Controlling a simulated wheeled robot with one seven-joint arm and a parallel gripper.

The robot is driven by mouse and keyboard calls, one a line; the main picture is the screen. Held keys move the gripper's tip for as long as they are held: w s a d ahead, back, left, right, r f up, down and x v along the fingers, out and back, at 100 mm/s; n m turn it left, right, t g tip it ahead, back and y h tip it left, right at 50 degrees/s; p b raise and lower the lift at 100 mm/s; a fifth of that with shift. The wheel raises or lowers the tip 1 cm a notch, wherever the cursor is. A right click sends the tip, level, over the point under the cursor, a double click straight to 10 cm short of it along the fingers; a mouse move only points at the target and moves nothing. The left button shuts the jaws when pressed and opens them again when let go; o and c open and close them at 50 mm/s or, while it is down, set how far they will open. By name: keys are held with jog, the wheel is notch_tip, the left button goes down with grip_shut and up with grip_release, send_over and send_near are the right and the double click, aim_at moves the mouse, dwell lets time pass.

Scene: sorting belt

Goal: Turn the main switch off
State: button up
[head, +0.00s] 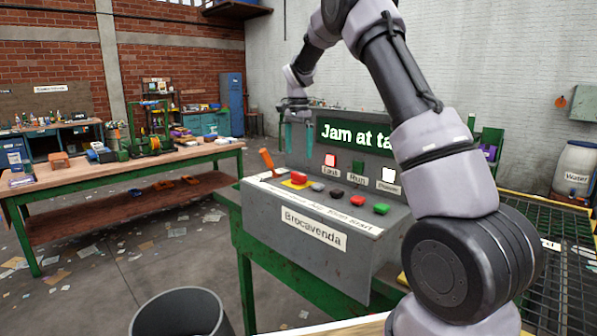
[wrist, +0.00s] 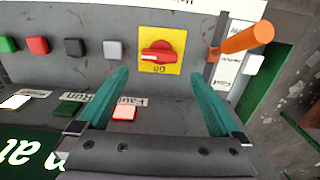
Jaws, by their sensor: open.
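The main switch appears to be a red rotary knob (head: 299,178) on a yellow plate, on the sloped top of the grey control console. In the wrist view the red knob (wrist: 158,57) has its handle lying crosswise, with a white mark near its left end. A label reading Off, upside down, is on the yellow plate below it. My gripper (head: 295,150) is open, its teal fingers pointing down above the console. In the wrist view the gripper (wrist: 164,74) has the knob between and beyond its fingertips; no contact is visible.
An orange lever (wrist: 248,38) stands beside the knob; it also shows in the head view (head: 267,160). Several push buttons (wrist: 75,47) line the panel. Behind is a green screen (head: 350,133) reading "Jam at ta", partly hidden by my arm. The Fault lamp (wrist: 123,113) glows red.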

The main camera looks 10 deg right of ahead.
aim_at(299, 178)
notch_tip(299, 178, down, 8)
jog(key=shift+f, duration=0.2)
jog(key=c, duration=1.2)
jog(key=shift+o, duration=0.2)
